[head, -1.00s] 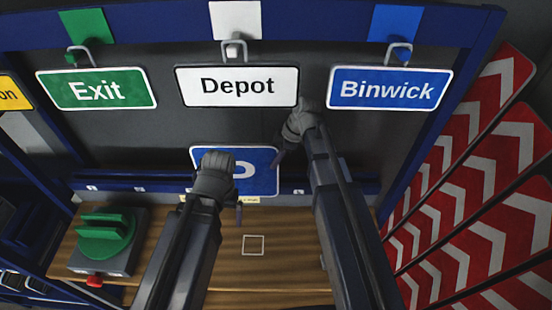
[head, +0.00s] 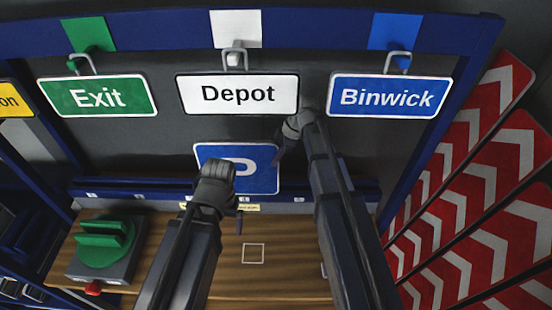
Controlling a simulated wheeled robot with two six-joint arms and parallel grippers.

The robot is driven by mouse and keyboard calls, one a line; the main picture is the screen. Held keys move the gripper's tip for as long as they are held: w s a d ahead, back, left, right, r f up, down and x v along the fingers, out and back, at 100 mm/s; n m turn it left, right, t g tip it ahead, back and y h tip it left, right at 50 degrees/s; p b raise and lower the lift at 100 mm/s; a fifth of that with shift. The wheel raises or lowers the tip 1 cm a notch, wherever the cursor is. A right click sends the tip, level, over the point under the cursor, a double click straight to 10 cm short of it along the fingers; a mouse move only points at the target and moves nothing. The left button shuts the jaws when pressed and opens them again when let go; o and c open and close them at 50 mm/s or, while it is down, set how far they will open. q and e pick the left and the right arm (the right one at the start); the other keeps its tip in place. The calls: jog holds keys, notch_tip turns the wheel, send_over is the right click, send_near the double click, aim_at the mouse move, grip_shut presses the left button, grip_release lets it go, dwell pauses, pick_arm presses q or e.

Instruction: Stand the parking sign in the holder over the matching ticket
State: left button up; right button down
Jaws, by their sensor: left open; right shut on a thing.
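The parking sign (head: 262,178) is a blue plate with a white P, upright in the middle of the head view, its lower left covered by my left gripper. My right gripper (head: 284,145) is shut on its upper right edge. My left gripper (head: 230,200) is open in front of the sign's lower left; I cannot tell whether it touches. The holder rail (head: 330,207) runs along the back of the bench below the sign. A pale ticket (head: 248,207) shows just under the sign, and small white tickets (head: 92,196) sit further along. Whether the sign touches the rail is unclear.
Exit (head: 97,97), Depot (head: 237,95) and Binwick (head: 390,96) signs hang from hooks above. A green-topped device (head: 104,242) stands on the wooden bench (head: 285,270) at left. Red chevron boards (head: 470,190) line the right.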

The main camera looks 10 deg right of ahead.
jog(key=shift+w+d+f, duration=0.1)
jog(key=shift+w+d, duration=0.1)
jog(key=shift+w, duration=0.85)
jog(key=shift+w+d+f, duration=0.1)
jog(key=shift+w+d, duration=0.1)
jog(key=shift+w, duration=0.85)
notch_tip(320, 180, down, 6)
jog(key=b, duration=0.6)
jog(key=shift+r, duration=0.1)
jog(key=shift+f+b, duration=0.35)
jog(key=shift+b, duration=0.1)
jog(key=c, duration=0.7)
grip_release()
jog(key=shift+r, duration=0.2)
jog(key=p+v, duration=0.7)
jog(key=shift+d+r, duration=0.2)
jog(key=shift+r, duration=0.05)
